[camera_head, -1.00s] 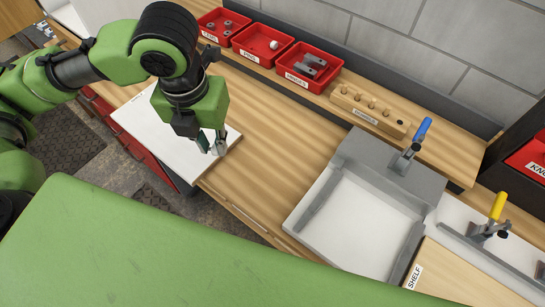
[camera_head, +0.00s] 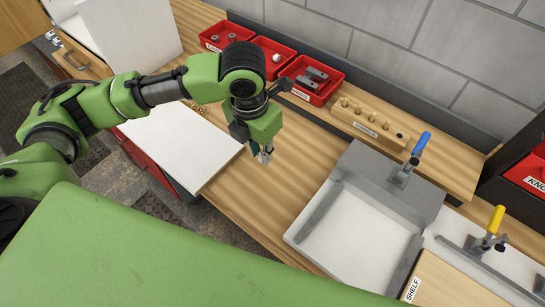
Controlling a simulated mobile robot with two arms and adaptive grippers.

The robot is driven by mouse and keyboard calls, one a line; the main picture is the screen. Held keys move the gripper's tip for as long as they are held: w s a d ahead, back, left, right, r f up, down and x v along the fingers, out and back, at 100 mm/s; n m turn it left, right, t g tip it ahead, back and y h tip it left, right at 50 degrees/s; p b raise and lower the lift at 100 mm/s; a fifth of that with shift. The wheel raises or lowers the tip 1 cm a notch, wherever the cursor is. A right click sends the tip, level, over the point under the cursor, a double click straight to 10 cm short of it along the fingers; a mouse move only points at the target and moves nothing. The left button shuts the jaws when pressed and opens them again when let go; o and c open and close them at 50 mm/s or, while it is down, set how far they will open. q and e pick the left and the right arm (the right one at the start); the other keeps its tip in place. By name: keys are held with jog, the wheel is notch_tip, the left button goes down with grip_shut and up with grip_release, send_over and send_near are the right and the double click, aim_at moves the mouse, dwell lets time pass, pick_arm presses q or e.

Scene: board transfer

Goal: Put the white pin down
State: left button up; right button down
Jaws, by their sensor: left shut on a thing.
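My left gripper (camera_head: 263,154) points down over the bare wooden worktop (camera_head: 280,190), just right of a white board (camera_head: 185,145). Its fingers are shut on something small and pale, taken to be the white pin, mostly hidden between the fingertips. Whether the pin touches the worktop is hard to tell. A red bin (camera_head: 266,67) behind it holds a white item. A wooden block (camera_head: 366,127) with several pegs in a row stands on the back ledge. My right gripper is not in view.
A grey fixture (camera_head: 432,190) with a white floor and a blue-handled clamp (camera_head: 416,155) stands to the right. A yellow-handled clamp (camera_head: 490,232) is further right. Other red bins (camera_head: 310,82) line the back. The worktop between gripper and fixture is clear.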

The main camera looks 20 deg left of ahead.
aim_at(273, 168)
pick_arm(q)
jog(key=f, duration=0.1)
jog(key=w+d+f, duration=0.1)
jog(key=w+f, duration=0.1)
jog(key=shift+d+f, duration=0.15)
jog(key=shift+d, duration=0.25)
notch_tip(273, 168, down, 2)
jog(key=shift+w+d+f+p, duration=0.1)
jog(key=shift+f+p, duration=0.1)
jog(key=shift+p, duration=0.55)
jog(key=shift+f, duration=0.55)
jog(key=o, duration=0.7)
jog(key=shift+f, duration=0.15)
